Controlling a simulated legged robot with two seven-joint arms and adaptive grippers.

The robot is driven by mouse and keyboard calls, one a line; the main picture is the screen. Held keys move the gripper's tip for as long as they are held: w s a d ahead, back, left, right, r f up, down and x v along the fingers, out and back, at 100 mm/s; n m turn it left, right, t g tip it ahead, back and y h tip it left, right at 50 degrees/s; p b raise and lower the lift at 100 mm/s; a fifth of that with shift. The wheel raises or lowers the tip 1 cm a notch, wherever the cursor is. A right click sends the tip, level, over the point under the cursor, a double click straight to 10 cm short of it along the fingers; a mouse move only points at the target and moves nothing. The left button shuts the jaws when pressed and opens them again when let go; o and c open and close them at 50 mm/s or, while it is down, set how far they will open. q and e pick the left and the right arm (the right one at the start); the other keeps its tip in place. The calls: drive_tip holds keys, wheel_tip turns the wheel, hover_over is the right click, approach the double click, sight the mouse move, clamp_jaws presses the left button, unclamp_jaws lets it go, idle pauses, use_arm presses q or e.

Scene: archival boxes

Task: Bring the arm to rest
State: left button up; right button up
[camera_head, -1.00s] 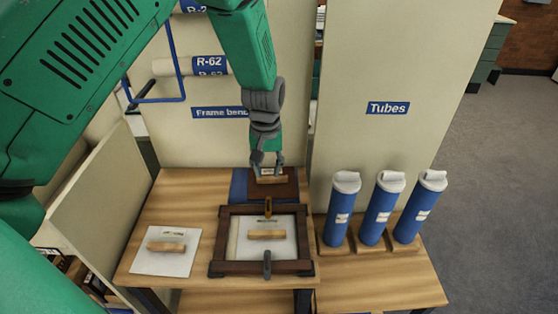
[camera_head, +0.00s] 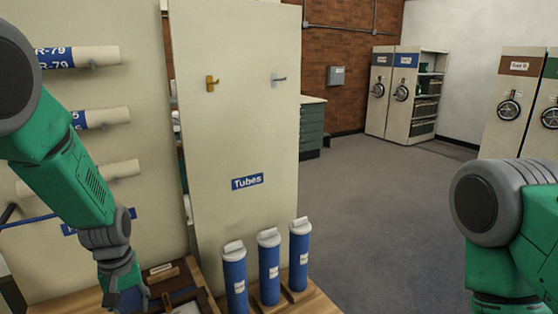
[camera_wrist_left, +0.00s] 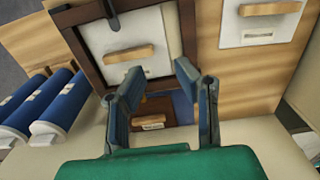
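My left gripper (camera_head: 132,296) hangs over the bench at the lower left of the head view. In the left wrist view its fingers (camera_wrist_left: 158,66) are spread apart with nothing between the tips. A dark brown board with a wooden handle (camera_wrist_left: 152,121) lies beyond and below the fingers, apart from them as far as I can tell. The handle also shows beside the gripper in the head view (camera_head: 163,273). My right arm (camera_head: 500,215) shows at the right edge; its gripper is out of the picture.
Blue tubes (camera_head: 269,258) stand upright in wooden holders before the "Tubes" panel (camera_head: 235,130). The wrist view shows a dark frame (camera_wrist_left: 88,70) around a handled white panel, and another handled white panel (camera_wrist_left: 258,28). Grey floor (camera_head: 370,210) is open between the panel and the cabinets (camera_head: 405,95).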

use_arm(q)
drive_tip(key=shift+m+y, duration=0.3)
drive_tip(key=shift+m, duration=0.3)
drive_tip(key=s+f, duration=0.8)
drive_tip(key=shift+a, duration=0.35)
drive_tip(key=s+d+f+m, duration=0.2)
drive_tip(key=s+f, duration=0.2)
drive_tip(key=s, duration=0.9)
drive_tip(key=s+d+f+m, duration=0.1)
drive_tip(key=s+f+m, duration=0.25)
drive_tip(key=s, duration=1.05)
drive_tip(key=w+d+f+b, duration=0.1)
drive_tip(key=w+f+b, duration=0.2)
drive_tip(key=f+b, duration=0.7)
drive_tip(key=shift+w+d+f+t+b, duration=0.15)
drive_tip(key=shift+w+f+t+b, duration=0.05)
drive_tip(key=shift+t+b, duration=0.15)
use_arm(e)
wheel_tip(320, 180, down, 11)
drive_tip(key=shift+s+r, duration=0.2)
drive_tip(key=shift+s, duration=0.25)
